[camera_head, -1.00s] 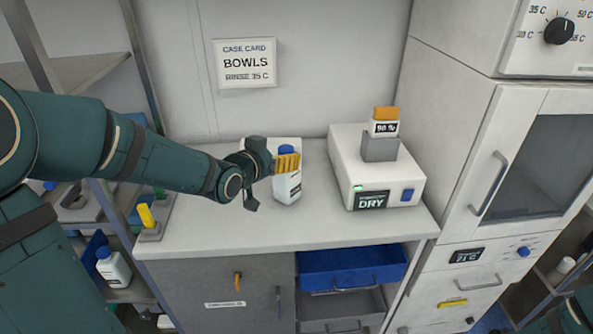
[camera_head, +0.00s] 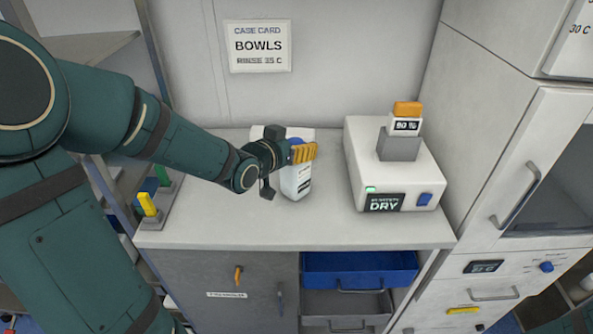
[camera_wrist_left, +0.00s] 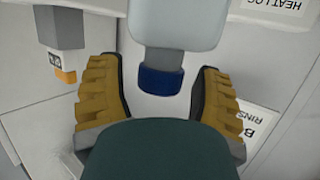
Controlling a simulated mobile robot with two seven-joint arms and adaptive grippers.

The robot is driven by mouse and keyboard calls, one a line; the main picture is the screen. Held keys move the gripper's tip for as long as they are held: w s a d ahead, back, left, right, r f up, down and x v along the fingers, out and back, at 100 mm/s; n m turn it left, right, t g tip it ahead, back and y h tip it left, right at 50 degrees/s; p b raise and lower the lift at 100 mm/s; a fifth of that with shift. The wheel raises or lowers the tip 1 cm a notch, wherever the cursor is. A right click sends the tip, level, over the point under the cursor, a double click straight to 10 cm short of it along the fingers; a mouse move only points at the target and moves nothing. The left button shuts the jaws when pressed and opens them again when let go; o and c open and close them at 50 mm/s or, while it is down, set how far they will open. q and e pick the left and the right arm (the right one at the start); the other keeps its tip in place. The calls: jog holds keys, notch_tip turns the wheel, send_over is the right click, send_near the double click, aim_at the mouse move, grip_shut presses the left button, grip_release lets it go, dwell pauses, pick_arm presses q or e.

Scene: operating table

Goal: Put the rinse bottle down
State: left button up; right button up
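The rinse bottle (camera_head: 296,182), white with a dark label and a blue cap, appears upright on the counter (camera_head: 220,230); contact under its base is hard to confirm. My left gripper (camera_head: 303,152) is at the bottle's cap and neck, its yellow ribbed fingers hiding part of its upper side. In the left wrist view the picture is upside down: the bottle (camera_wrist_left: 178,22) and its blue cap (camera_wrist_left: 160,80) lie between the two spread fingers, with a visible gap either side of the cap. The left gripper is open. My right gripper is out of view.
A white dryer unit (camera_head: 362,165) marked DRY stands right of the bottle, with an orange-topped block (camera_head: 406,118) in its grey holder. A yellow-handled item (camera_head: 148,204) stands at the counter's left end. A blue drawer (camera_head: 350,275) is open below. The counter's front is clear.

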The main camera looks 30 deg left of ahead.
pick_arm(q)
grip_shut()
jog(key=shift+w, duration=0.1)
jog(key=shift+r, duration=0.1)
